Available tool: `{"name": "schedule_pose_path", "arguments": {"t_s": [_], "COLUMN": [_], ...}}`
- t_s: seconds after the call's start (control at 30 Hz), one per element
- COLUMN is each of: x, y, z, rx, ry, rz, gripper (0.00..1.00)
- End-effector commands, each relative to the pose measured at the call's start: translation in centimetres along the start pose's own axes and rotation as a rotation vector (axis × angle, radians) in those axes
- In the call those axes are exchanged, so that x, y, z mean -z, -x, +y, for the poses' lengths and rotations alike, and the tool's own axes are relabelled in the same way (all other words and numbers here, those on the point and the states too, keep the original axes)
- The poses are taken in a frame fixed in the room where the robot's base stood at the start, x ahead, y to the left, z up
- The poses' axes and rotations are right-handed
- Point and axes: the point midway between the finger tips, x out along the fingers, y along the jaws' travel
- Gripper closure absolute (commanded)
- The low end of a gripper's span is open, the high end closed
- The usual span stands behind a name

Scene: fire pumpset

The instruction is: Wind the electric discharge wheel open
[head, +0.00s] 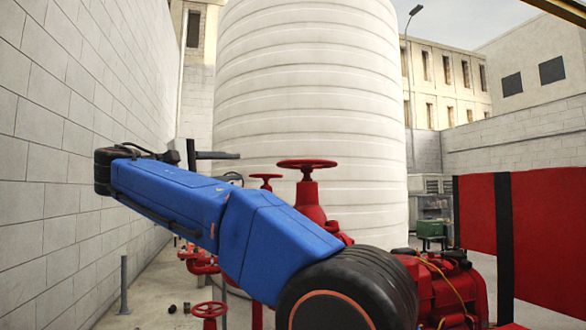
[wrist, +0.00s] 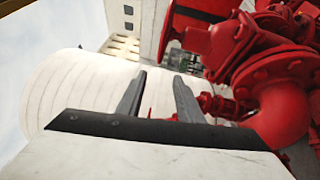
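Several red handwheels stand in the head view: a large one (head: 307,164) on a red valve body right of centre, a smaller one (head: 265,177) behind my blue arm, and a low one (head: 209,309) at the bottom. No label shows which is the electric discharge wheel. My gripper (head: 214,155) is at the left, level with the large wheel and apart from it in the picture. In the wrist view my gripper (wrist: 159,76) has its two grey fingers apart, with nothing between them. Red pipework (wrist: 270,85) lies to their right; no handwheel is clearly visible there.
A white ribbed tank (head: 310,80) fills the background. A block wall (head: 80,130) runs along the left. A red engine (head: 440,290) and red panel (head: 545,235) stand at right. A grey post (head: 124,285) stands on the floor at left.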

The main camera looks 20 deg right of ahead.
Motion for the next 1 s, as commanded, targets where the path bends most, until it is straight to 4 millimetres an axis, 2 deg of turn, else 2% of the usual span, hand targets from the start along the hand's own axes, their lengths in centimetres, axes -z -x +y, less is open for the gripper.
{"name": "schedule_pose_path", "arguments": {"t_s": [0.13, 0.27, 1.0], "x": [0.0, 0.0, -0.1], "y": [-0.7, -2.3, -14.9], "z": [0.0, 0.0, 0.0], "rx": [0.000, 0.001, 0.001], "ry": [0.000, 0.001, 0.000], "rz": [0.000, -0.003, -0.002], "gripper": [0.67, 0.67, 0.67]}}
